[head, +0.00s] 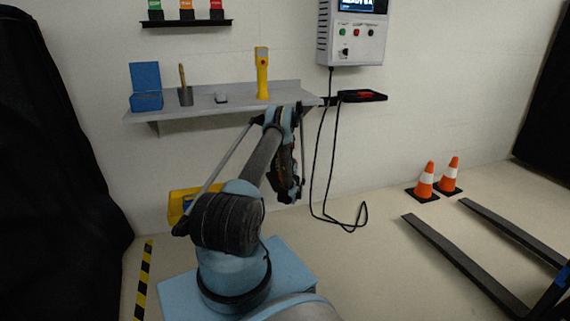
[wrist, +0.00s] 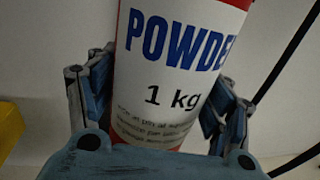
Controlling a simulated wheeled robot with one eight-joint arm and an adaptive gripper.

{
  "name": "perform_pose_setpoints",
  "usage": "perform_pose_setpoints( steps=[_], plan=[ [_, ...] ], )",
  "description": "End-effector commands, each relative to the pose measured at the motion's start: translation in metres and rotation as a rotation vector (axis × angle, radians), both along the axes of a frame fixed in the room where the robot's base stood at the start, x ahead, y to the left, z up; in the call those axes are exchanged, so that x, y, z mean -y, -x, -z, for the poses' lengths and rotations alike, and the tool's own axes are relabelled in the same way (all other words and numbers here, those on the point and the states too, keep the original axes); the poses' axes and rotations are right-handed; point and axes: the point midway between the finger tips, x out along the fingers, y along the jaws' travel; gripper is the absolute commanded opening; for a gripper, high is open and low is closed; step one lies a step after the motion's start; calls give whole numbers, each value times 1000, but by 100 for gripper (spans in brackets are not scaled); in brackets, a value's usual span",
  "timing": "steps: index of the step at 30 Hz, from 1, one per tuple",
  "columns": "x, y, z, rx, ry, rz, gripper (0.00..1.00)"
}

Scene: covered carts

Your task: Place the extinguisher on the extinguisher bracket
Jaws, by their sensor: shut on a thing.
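The extinguisher (wrist: 180,70) fills the middle of the wrist view. It is a red cylinder with a white label reading "POWDE" and "1 kg", tilted slightly. My gripper (wrist: 162,105) is shut on it, with a blue-grey finger on each side. In the head view, my gripper (head: 287,190) is in front of the wall, just below the right end of the shelf. The extinguisher is mostly hidden there by my arm. I cannot clearly make out the extinguisher bracket. A black holder with a red part (head: 362,96) is on the wall right of the shelf; I cannot tell whether it is the bracket.
The grey shelf (head: 220,107) holds a blue box (head: 146,88), a cup with a brush (head: 185,93) and a yellow device (head: 262,75). A control box (head: 352,32) hangs above, its black cable looping down. A yellow case (head: 182,204) stands below. Orange cones (head: 426,180) and forks are right.

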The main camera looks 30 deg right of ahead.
Motion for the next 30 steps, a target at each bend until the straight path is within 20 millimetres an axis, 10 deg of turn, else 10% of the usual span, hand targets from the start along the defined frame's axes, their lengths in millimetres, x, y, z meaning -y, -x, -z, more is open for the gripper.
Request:
perform_pose_setpoints(
  steps=[14, 15, 16, 30],
  plan=[
    [1, 0, 22, 0, -1, 1, 6],
    [1, 1, 24, 0, 0, 1, 82],
    [1, 1, 24, 0, 0, 1, 89],
    [2, 2, 23, 0, 0, 3, 93]
  ],
)
